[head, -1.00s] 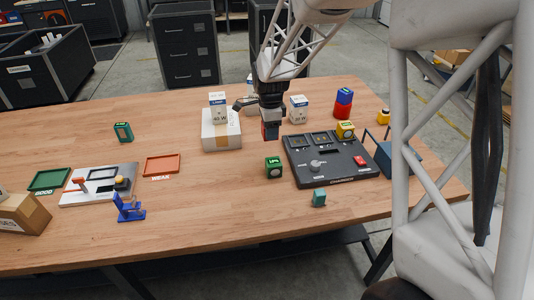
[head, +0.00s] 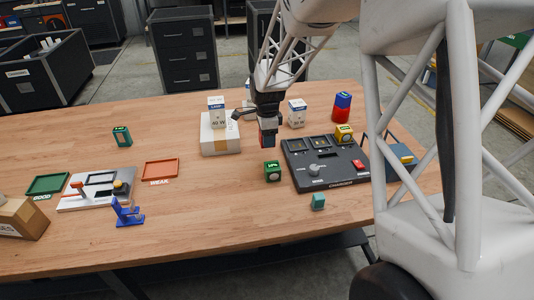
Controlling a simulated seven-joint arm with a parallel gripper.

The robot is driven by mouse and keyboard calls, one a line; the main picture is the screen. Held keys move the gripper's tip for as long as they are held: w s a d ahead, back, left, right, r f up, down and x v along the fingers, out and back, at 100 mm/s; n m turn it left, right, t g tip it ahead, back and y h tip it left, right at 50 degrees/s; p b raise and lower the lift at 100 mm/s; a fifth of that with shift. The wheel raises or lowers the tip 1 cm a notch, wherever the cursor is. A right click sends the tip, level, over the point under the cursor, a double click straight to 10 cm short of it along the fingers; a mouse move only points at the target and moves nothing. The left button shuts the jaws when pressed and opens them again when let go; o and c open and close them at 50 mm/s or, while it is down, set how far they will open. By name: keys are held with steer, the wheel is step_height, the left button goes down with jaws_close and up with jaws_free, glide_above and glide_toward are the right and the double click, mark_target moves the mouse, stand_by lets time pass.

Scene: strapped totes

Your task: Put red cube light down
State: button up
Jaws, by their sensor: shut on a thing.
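My gripper (head: 268,132) hangs over the middle of the table, just left of the black charger panel. It is shut on a small cube light (head: 267,141), whose visible part shows dark red with blue at the edges. The fingers hide most of it. Its underside looks close to the tabletop, but I cannot tell whether it touches. A green-and-black cube (head: 272,171) stands in front of it on the wood.
The black panel (head: 325,183) carries a yellow cube (head: 344,134), a knob and a red button. A white carton (head: 205,145), boxed bulbs (head: 297,113) and a blue-and-red stack (head: 342,107) stand behind. Green tray (head: 47,193) and red tray (head: 161,180) lie left. Table centre-left is clear.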

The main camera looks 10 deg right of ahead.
steer(key=shift+f, duration=1.55)
steer(key=shift+f, duration=0.1)
steer(key=shift+f, duration=1.75)
steer(key=shift+f, duration=0.15)
steer(key=o, duration=1.1)
steer(key=shift+c, duration=0.2)
step_height(320, 180, up, 12)
steer(key=shift+r, duration=0.15)
